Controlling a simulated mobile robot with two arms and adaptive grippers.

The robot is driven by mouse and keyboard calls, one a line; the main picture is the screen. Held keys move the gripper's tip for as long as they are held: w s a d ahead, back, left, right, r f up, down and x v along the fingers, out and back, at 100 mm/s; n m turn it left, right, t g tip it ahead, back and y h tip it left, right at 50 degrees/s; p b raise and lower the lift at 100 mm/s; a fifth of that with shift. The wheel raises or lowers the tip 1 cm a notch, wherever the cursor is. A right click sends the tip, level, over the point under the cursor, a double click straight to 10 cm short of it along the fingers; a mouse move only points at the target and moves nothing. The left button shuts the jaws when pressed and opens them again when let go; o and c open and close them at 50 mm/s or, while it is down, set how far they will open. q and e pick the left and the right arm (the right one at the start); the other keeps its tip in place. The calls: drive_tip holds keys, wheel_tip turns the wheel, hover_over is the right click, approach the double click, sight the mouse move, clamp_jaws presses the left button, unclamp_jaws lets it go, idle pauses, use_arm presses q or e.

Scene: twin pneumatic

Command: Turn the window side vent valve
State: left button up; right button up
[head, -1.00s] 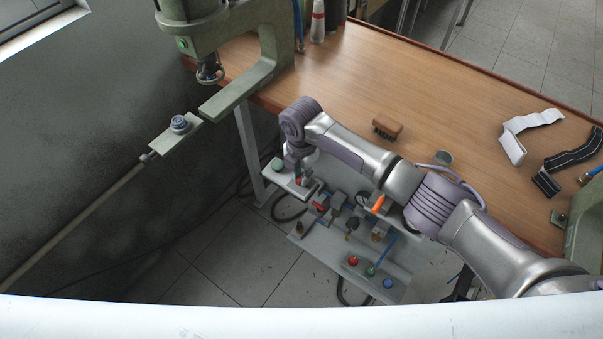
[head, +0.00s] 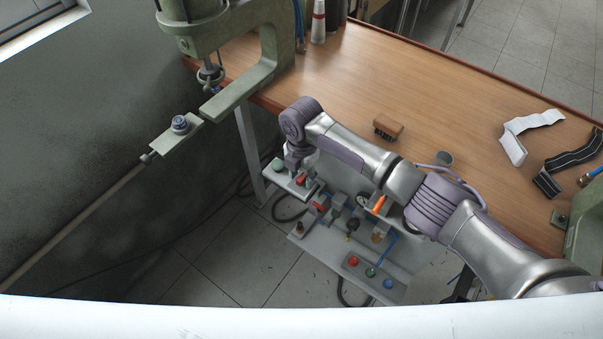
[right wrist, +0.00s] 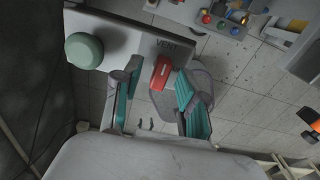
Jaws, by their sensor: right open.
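A red valve handle (right wrist: 161,72) sits at the edge of a grey plate marked VENT (right wrist: 120,40), which also carries a green knob (right wrist: 84,51). In the head view the red handle (head: 301,180) and green knob (head: 278,164) are on the left plate below the table edge. My right gripper (right wrist: 158,76) is open, its teal-padded fingers on either side of the red handle. The handle shows between the fingertips, with gaps on both sides; I cannot tell the exact depth. In the head view my wrist partly hides the fingers. My left gripper is not in view.
A second panel with red (head: 353,261), green and blue buttons stands to the right of the vent plate, with small fittings between them. The wooden table (head: 400,70) holds a brush (head: 387,128) and straps. A green press (head: 230,85) stands at the left.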

sight(301, 177)
wheel_tip(301, 177, up, 12)
idle(0.4)
idle(0.4)
